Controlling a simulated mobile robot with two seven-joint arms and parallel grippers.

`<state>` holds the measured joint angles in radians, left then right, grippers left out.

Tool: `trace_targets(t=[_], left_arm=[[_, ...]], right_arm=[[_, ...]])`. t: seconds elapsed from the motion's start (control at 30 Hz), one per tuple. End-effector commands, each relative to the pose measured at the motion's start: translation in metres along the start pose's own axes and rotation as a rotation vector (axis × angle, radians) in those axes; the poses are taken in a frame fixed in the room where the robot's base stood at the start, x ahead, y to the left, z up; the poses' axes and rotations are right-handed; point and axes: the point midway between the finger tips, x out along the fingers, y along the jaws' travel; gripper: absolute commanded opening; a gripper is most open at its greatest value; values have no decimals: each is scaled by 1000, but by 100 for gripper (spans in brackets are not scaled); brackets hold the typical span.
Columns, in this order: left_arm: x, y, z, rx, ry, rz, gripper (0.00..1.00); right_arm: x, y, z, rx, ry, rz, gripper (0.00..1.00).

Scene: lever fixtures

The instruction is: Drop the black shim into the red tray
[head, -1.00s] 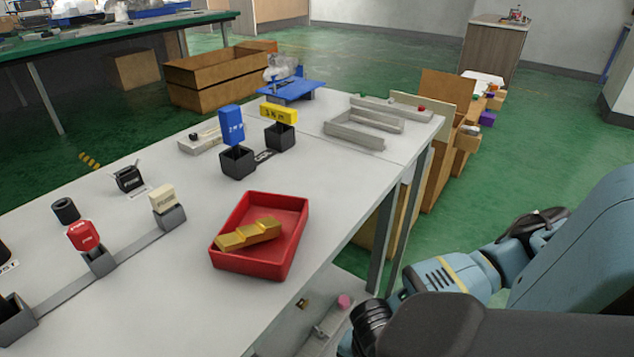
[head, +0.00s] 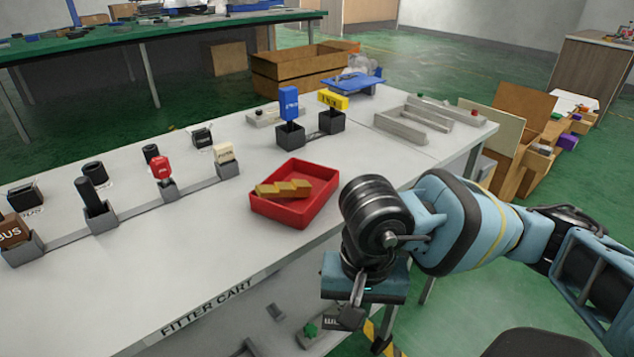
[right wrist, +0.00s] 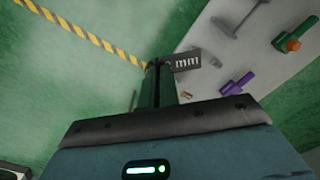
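The red tray (head: 281,212) sits on the white bench near its right edge, with a gold stepped block (head: 283,189) inside it. My right gripper (head: 354,300) hangs fingers-down beyond the bench's front edge, to the right of and nearer than the tray. It is shut on the black shim (head: 342,318), a small dark plate with pale lettering. In the right wrist view the shim (right wrist: 186,62) shows "mm" and sticks out from the closed fingers (right wrist: 160,85). My left gripper is not in view.
Lever fixtures with a red knob (head: 161,168), a cream knob (head: 223,152), a blue block (head: 289,103) and a yellow block (head: 333,99) stand on the bench. Grey channels (head: 414,122) lie at the far right. The bench's front surface (head: 190,240) is clear.

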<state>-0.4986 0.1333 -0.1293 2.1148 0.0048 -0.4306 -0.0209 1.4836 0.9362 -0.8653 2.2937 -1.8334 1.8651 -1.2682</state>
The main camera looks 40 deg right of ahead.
Motion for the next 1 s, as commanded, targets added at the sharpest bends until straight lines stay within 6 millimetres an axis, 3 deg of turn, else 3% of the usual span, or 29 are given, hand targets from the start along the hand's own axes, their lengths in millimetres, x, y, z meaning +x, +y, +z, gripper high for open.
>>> trace_targets(t=[0.03, 0.2, 0.4, 0.6, 0.67, 0.77, 1.0], left_arm=[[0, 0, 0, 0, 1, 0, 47], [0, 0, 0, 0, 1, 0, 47], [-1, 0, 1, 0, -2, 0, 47], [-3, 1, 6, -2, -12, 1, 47], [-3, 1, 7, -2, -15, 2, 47], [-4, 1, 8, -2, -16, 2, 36], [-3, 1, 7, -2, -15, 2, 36]], right_arm=[[-18, -8, -2, -54, 8, -7, 0], [-67, -25, -2, -226, 17, 2, 0], [-106, -37, -2, -355, 22, 15, 0], [-121, -42, -1, -404, 21, 20, 0], [-122, -43, -1, -408, 20, 20, 0], [-123, -43, -1, -411, 20, 20, 0], [-122, -43, -1, -409, 20, 19, 0]])
